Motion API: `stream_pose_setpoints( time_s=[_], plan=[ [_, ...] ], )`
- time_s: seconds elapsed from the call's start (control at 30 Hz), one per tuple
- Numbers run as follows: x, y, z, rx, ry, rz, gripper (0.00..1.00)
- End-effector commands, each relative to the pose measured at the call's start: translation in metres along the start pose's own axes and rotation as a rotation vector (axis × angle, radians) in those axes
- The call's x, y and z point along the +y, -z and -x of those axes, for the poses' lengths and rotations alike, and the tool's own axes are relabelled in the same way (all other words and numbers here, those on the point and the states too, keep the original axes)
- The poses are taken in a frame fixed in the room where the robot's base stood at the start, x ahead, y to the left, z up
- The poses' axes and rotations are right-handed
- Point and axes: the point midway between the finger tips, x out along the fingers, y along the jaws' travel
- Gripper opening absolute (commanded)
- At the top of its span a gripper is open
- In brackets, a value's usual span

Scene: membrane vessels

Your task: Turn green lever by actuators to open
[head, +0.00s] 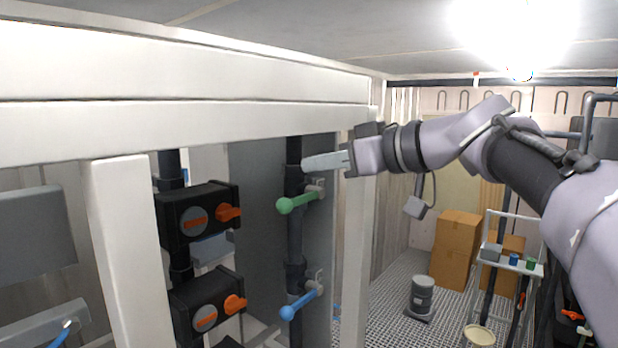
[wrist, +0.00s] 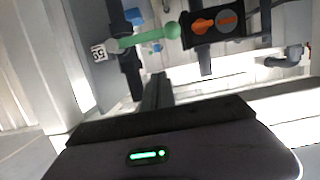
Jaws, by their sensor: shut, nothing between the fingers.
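The green lever (head: 300,201) sits on a dark vertical pipe, with its round knob at the left end and its pivot at the right. In the head view it slants slightly down to the left. It also shows in the wrist view (wrist: 150,37), near the top. Black actuators (head: 200,214) with orange handles stand to its left; one shows in the wrist view (wrist: 213,25). My gripper (head: 306,162) is shut and empty. In the head view it appears just above the lever; I cannot tell the exact gap in depth.
A blue lever (head: 300,302) is lower on the same pipe. A white frame post (head: 354,240) stands to the right of the pipe and another post (head: 122,250) to the left. A white beam (head: 200,130) runs above. Cardboard boxes (head: 457,246) stand far behind on the grated floor.

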Motion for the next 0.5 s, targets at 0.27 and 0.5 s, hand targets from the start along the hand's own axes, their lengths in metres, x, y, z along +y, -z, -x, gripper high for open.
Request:
stream_pose_setpoints(
  time_s=[0.27,0.5],
  plan=[
    [0.000,-0.025,-0.032,-0.003,-0.001,-0.004,0.00],
    [0.000,-0.039,-0.035,-0.001,-0.001,-0.001,0.00]
  ],
)
